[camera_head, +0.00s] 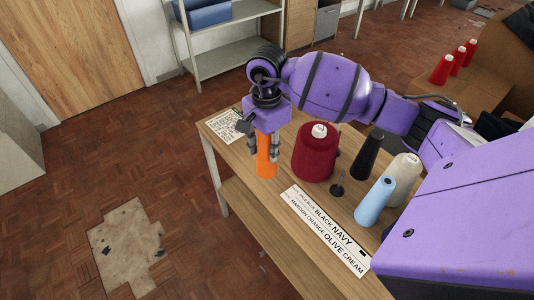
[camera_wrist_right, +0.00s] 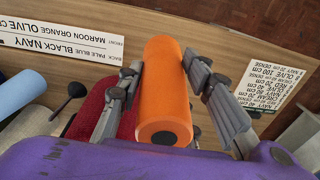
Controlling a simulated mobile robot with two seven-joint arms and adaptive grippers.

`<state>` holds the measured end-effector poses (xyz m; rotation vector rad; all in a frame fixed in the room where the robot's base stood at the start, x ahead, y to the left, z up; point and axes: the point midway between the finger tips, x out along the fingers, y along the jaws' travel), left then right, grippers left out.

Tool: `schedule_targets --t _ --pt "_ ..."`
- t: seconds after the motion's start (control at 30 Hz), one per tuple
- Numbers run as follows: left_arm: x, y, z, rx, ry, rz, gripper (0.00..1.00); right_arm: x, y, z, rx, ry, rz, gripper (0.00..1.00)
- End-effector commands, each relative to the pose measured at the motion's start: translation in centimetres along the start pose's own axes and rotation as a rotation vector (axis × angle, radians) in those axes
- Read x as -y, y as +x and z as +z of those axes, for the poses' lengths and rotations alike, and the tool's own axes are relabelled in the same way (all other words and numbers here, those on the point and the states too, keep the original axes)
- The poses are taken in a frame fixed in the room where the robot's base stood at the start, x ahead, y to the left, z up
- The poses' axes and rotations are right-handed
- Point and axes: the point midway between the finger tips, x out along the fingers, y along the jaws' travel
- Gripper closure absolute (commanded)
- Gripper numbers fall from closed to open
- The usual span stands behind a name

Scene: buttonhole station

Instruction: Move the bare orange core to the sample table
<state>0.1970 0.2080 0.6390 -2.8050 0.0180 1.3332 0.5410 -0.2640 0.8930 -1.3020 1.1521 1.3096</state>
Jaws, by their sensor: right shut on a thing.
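The bare orange core (camera_head: 265,160) is an upright, plain orange tube at the left part of the wooden table (camera_head: 238,168). My right gripper (camera_head: 262,149) reaches down over it, with its grey fingers shut on the core's two sides. In the right wrist view the core (camera_wrist_right: 165,85) sits between the two fingers (camera_wrist_right: 166,66), its dark-holed end towards the camera. Whether its lower end touches the table is hard to tell. No table is marked as the sample table in these views. My left gripper is not in view.
Right of the core stand a maroon wound cone (camera_head: 315,155), a black cone (camera_head: 367,156), a cream cone (camera_head: 403,180), a pale blue cone (camera_head: 374,203) and a dark peg (camera_head: 337,189). A colour-name strip (camera_head: 325,232) lies in front. Red cones (camera_head: 441,70) stand at far right.

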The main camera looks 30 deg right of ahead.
Motion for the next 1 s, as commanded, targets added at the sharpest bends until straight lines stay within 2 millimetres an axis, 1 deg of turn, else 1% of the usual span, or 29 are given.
schedule_targets --t 0.13,0.3,0.37,0.57,0.7,0.73,0.8,0.87,1.0 --pt "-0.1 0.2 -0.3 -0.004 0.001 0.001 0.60 0.6 1.1 -0.2 0.001 0.001 0.003 0.85" --pt "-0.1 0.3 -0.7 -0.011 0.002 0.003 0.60 0.5 3.5 -0.2 0.001 0.001 0.002 0.85" --pt "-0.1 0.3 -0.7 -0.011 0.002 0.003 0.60 0.5 3.7 -0.3 -0.001 0.001 0.000 0.85" --pt "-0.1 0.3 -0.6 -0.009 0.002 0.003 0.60 0.6 3.7 -0.3 -0.001 0.000 -0.001 0.85" --pt "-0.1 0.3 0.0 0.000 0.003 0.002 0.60 0.5 4.2 -0.3 -0.001 0.000 0.001 0.85" --pt "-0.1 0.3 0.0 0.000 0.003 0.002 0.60 0.5 4.2 -0.2 -0.001 0.000 0.001 0.64" --pt "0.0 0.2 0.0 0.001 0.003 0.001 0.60 0.5 4.1 -0.2 -0.001 0.000 0.000 0.55" --pt "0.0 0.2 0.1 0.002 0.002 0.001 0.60 0.5 4.0 -0.2 -0.001 0.000 0.000 0.48" --pt "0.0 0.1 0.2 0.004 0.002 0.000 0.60 0.5 4.0 -0.2 -0.001 0.000 0.000 0.48"
